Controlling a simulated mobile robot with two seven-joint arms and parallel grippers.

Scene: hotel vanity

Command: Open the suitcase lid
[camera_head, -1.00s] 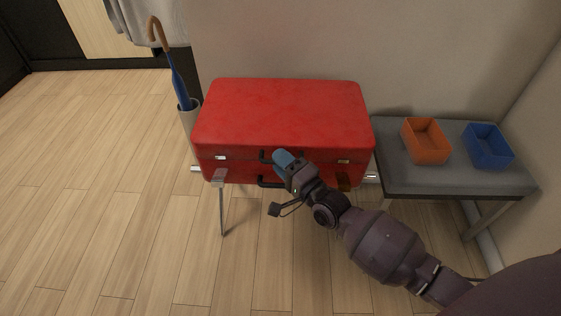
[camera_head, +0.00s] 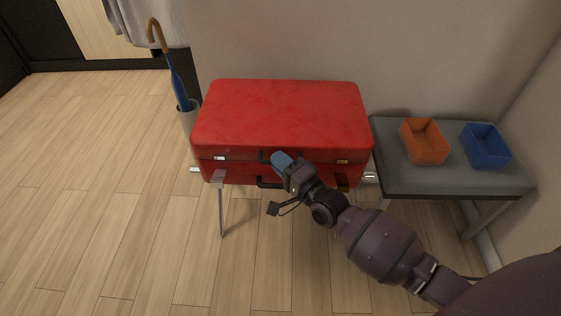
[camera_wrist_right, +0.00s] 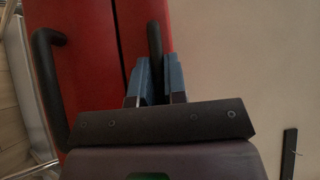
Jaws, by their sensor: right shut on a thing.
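The red suitcase (camera_head: 282,112) lies flat on a stand against the wall, its front facing me. Its lid looks closed, with the seam running along the front; I cannot tell whether there is a slight gap. My right gripper (camera_head: 280,160), with blue fingers, is at the upper front handle on the lid. In the right wrist view the fingers (camera_wrist_right: 158,80) are shut on this black lid handle (camera_wrist_right: 154,40). The lower black handle (camera_head: 269,183) is free, and it also shows in the right wrist view (camera_wrist_right: 43,85). My left gripper is not in view.
A grey bench (camera_head: 448,183) on the right holds an orange bin (camera_head: 424,150) and a blue bin (camera_head: 487,150). An umbrella (camera_head: 177,85) stands in a holder (camera_head: 188,120) left of the suitcase. The wall is close behind it. The floor in front is clear.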

